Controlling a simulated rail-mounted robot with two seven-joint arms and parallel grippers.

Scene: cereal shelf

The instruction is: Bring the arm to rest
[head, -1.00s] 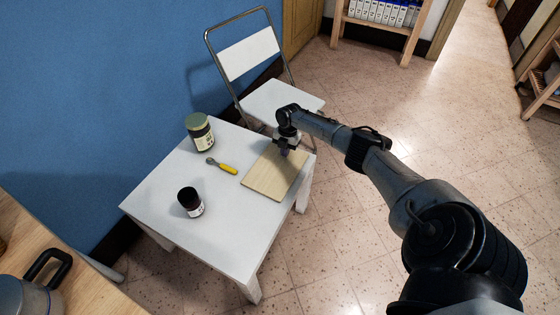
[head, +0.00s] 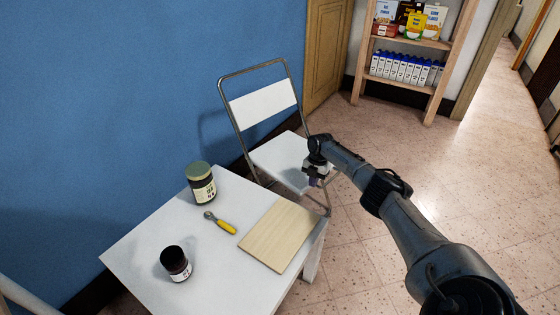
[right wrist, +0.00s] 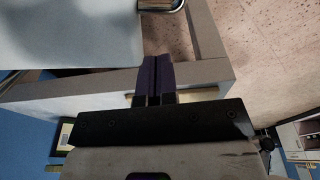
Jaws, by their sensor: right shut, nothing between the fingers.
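My right gripper (head: 315,181) is shut and empty in the head view. It hangs in front of the folding chair's seat, just beyond the far right corner of the white table. In the right wrist view its two dark fingers (right wrist: 157,80) are pressed together with nothing between them. My right arm reaches in from the lower right of the head view. My left gripper is out of view.
The white table (head: 150,233) holds a green-lidded jar (head: 201,184), a dark jar (head: 176,264), a yellow-handled tool (head: 222,223) and a wooden board (head: 279,236). A folding chair (head: 263,103) stands behind it. A shelf (head: 407,87) with cartons stands at the back. Floor on the right is clear.

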